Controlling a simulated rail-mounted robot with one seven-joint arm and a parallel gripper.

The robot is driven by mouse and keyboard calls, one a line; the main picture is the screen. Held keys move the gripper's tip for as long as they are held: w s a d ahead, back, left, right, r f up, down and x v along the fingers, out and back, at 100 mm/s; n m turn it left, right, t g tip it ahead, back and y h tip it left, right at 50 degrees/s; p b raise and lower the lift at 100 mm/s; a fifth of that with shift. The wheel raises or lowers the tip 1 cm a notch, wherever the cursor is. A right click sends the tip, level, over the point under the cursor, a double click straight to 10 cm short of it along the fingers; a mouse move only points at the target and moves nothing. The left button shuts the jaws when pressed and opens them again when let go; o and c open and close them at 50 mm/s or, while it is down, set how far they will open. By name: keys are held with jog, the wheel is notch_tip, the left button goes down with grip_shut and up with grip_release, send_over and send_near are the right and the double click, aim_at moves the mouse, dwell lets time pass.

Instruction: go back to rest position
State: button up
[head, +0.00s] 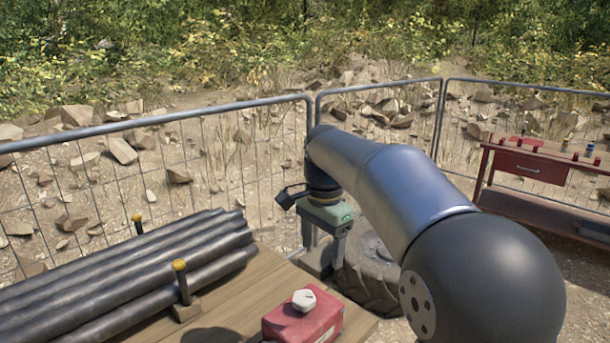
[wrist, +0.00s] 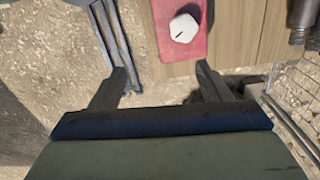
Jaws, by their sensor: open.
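My gripper (head: 322,252) hangs downward past the right end of the wooden table in the head view, above or in front of a black tire. In the wrist view my gripper (wrist: 160,72) shows its two fingers spread apart, with nothing between them. The arm reaches from the lower right toward the middle of the head view.
A red box (head: 318,323) with a white knob (head: 303,300) sits on the wooden table (head: 235,300). Dark pipes (head: 110,285) lie at left between yellow-topped posts (head: 181,282). A tire (head: 368,275) lies beyond. Wire fence (head: 220,165) runs behind; a red workbench (head: 530,168) stands right.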

jog(key=s+d+f+n, duration=0.3)
jog(key=s+d+f, duration=0.1)
jog(key=s, duration=0.5)
jog(key=s+d+f+n, duration=0.3)
jog(key=s+f, duration=0.3)
jog(key=s, duration=0.2)
jog(key=s+d+f+n, duration=0.4)
jog(key=s+f, duration=0.1)
jog(key=s, duration=0.4)
jog(key=shift+s+d, duration=0.3)
jog(key=shift+s, duration=0.05)
